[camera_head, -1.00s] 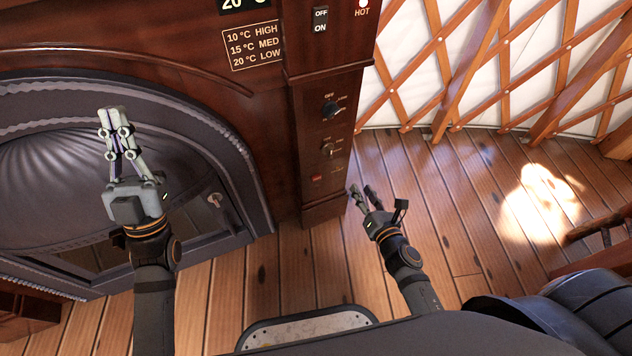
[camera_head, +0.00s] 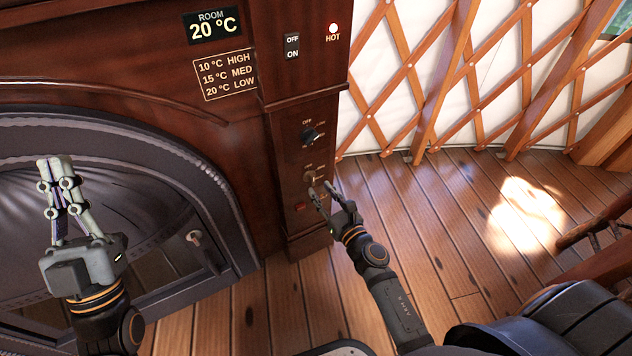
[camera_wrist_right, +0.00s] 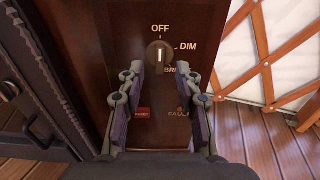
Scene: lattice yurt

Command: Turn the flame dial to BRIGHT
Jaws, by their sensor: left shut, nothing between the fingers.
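The flame dial (camera_wrist_right: 159,54) is a round brass-brown knob with a pale upright mark on the wooden panel, with OFF above it, DIM to its right and a partly hidden "BRI" label below right. The mark looks in line with OFF. In the head view the same dial (camera_head: 309,177) is the lower of two knobs. My right gripper (camera_head: 322,188) is open in front of the panel; in the right wrist view its fingers (camera_wrist_right: 159,72) stand apart just below the dial, with nothing between them. Contact cannot be told. My left gripper (camera_head: 55,161) is shut and empty before the arched stove door.
A black upper knob (camera_head: 309,135) sits above the flame dial. Below it are a red button (camera_wrist_right: 142,113) and a FAULT label (camera_wrist_right: 178,112). An OFF/ON switch (camera_head: 292,47) and lit HOT lamp (camera_head: 333,28) are higher. Open floor (camera_head: 430,220) lies right of the cabinet.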

